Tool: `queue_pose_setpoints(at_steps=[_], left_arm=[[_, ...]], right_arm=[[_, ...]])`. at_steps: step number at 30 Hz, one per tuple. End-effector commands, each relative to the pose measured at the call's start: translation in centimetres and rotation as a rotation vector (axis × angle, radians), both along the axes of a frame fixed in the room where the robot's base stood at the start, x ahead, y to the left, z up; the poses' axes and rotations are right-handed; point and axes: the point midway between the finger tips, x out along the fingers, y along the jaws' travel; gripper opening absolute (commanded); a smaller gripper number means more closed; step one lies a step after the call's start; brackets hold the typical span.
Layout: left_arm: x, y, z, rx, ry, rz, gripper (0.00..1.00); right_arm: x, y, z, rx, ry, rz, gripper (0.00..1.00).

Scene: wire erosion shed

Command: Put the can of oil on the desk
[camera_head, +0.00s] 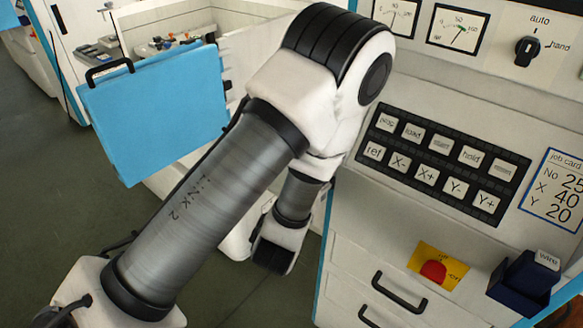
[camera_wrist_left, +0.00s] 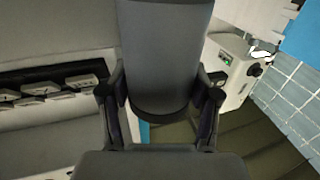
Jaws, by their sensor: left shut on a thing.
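In the left wrist view my left gripper (camera_wrist_left: 158,100) is shut on a smooth dark grey cylinder (camera_wrist_left: 165,45), which I take to be the can of oil. One finger is on each side of it, and its top runs out of the picture. No label shows on it. In the head view my left arm crosses the middle and bends down in front of the machine; its gripper and the can are hidden there. I cannot make out the desk in either view. My right gripper is not in view.
A control cabinet with a button panel (camera_head: 442,165), dials and a drawer handle (camera_head: 400,293) stands at right. A red knob on a yellow plate (camera_head: 436,268) and a dark blue box (camera_head: 523,282) stick out. An open blue door (camera_head: 150,110) stands at left above bare floor (camera_head: 50,205).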

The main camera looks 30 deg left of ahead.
Motion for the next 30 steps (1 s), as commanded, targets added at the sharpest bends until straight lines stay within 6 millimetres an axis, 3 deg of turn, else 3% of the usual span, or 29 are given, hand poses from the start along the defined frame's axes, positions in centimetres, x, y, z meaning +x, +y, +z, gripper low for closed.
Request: queue_pose_setpoints(at_steps=[1,3,8,9,18,26,30], left_arm=[[0.4,1.2,0.0,-0.009,-0.007,0.009,0.17],[1.0,2.0,-1.1,-0.005,-0.012,0.01,0.17],[1.7,3.6,-1.3,-0.005,-0.014,0.002,0.17],[2.2,4.5,-0.2,-0.01,-0.007,0.005,0.17],[5.2,10.0,-0.3,-0.002,-0.006,0.002,0.17],[5.4,10.4,-3.9,0.004,0.0,-0.003,0.17],[5.5,10.4,-4.1,0.003,-0.005,-0.002,0.17]], right_arm=[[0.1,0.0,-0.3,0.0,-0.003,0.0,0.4],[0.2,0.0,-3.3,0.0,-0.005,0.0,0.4],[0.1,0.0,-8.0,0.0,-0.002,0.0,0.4],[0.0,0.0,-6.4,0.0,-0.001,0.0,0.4],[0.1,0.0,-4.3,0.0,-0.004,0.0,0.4],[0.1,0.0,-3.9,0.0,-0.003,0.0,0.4],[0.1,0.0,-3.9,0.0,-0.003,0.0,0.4]])
